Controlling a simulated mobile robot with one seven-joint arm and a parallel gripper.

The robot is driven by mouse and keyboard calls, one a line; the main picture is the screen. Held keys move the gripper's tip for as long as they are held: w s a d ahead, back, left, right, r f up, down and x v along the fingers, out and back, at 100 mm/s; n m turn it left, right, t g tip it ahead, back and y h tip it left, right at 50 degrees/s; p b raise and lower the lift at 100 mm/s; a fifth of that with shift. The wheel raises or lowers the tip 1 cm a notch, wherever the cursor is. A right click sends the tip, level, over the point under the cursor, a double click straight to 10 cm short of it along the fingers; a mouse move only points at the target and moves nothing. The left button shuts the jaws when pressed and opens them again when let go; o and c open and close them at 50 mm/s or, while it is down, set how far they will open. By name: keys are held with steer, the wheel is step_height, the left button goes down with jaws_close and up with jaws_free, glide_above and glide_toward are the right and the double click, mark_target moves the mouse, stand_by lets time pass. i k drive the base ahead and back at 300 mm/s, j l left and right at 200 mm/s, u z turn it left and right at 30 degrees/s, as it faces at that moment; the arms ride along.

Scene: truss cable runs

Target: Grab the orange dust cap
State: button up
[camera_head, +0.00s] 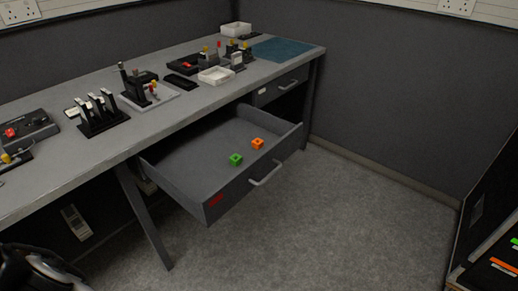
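The orange dust cap (257,143) is a small orange block-like piece with a dark spot on it. It lies in the open grey drawer (185,172), near the drawer's front right. A similar green cap (236,159) lies to its left and nearer the camera, apart from it. My gripper is not clearly seen. A dark and white rounded shape, which I cannot make out with certainty, shows at the bottom left corner.
The drawer sticks out below the grey workbench (60,182), with a front handle (266,175). The bench holds tool stands, white trays (216,75) and a blue mat (281,49). A bench leg (143,215) stands left of the drawer. Grey floor (330,225) is clear; a dark unit stands right.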

mark_target(257, 144)
steer(key=i+l+u, duration=0.3)
steer(key=i+l, duration=0.8)
